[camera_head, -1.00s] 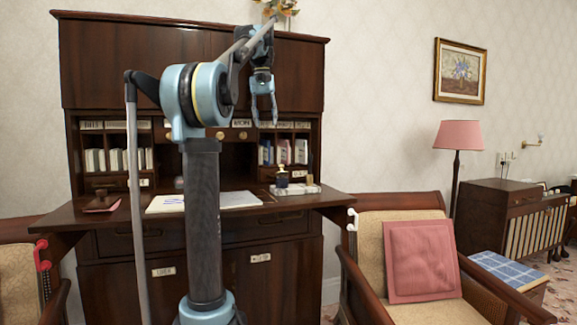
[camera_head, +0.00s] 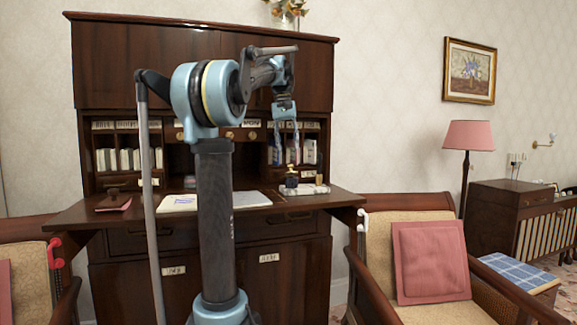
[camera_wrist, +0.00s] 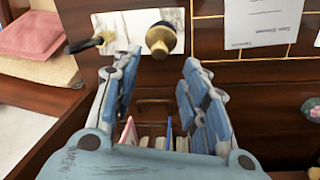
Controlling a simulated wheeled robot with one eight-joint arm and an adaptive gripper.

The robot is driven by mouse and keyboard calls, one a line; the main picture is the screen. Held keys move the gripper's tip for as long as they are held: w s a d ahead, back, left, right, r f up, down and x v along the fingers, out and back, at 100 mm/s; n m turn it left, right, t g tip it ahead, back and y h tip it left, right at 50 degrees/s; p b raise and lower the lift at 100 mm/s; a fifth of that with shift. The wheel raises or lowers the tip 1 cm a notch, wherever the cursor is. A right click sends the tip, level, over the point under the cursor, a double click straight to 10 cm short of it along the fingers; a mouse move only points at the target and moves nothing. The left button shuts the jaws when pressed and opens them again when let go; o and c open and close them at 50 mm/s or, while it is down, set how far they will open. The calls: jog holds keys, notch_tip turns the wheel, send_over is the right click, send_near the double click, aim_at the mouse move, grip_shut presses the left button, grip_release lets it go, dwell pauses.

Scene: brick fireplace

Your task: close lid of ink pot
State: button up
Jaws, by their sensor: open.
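The ink pot (camera_head: 291,179) is a small dark bottle with a gold-coloured top, standing upright on a white marble-like stand (camera_head: 312,189) on the right of the desk. In the wrist view the pot (camera_wrist: 160,40) shows from above as a dark and gold round shape, beyond the fingertips. I cannot tell how its lid sits. My gripper (camera_head: 286,143) is open and empty, with its fingers pointing down above the pot in the head view. In the wrist view my gripper (camera_wrist: 157,64) has its two fingers wide apart, and neither appears to touch the pot.
A dark and gold slim object (camera_wrist: 92,43) lies by the pot on the stand. Pigeonholes with books (camera_head: 308,152) rise behind. Open paper (camera_head: 215,201) and a blotter (camera_head: 113,204) lie further left on the desk. A chair (camera_head: 432,262) with a pink cushion stands at right.

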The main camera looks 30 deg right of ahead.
aim_at(290, 165)
jog(key=f, duration=0.7)
jog(key=shift+s+d+f, duration=0.2)
jog(key=shift+s+d, duration=0.05)
jog(key=shift+d, duration=0.1)
grip_shut()
